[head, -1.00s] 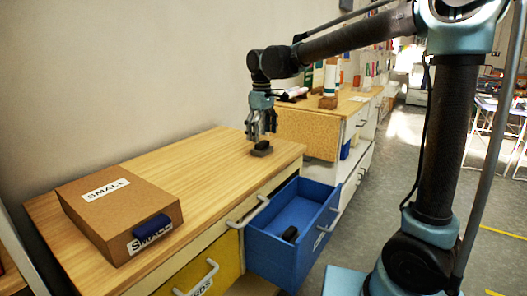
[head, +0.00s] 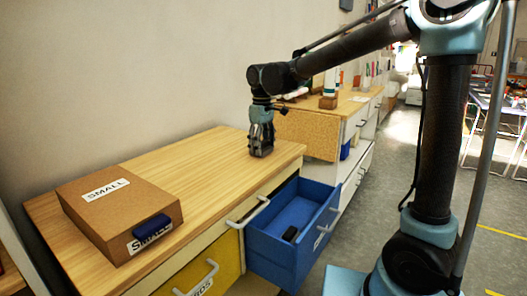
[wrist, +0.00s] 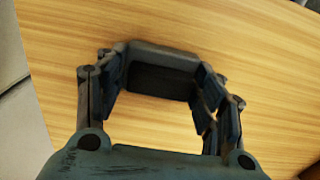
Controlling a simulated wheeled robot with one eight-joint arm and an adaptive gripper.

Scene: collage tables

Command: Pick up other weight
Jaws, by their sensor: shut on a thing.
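A dark weight (wrist: 160,72) stands on the wooden tabletop, between the fingers of my gripper (wrist: 158,85) in the wrist view. In the head view my gripper (head: 261,150) is down at the tabletop near its right end, shut on this weight, which the fingers mostly hide. Another small dark weight (head: 290,233) lies inside the open blue drawer (head: 262,250) below the table's right side.
A brown cardboard box (head: 120,213) marked SMALL stands on the left of the table (head: 185,170), with a dark blue item (head: 152,227) at its front. A yellow drawer (head: 215,270) is beside the blue one. The table's middle is clear.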

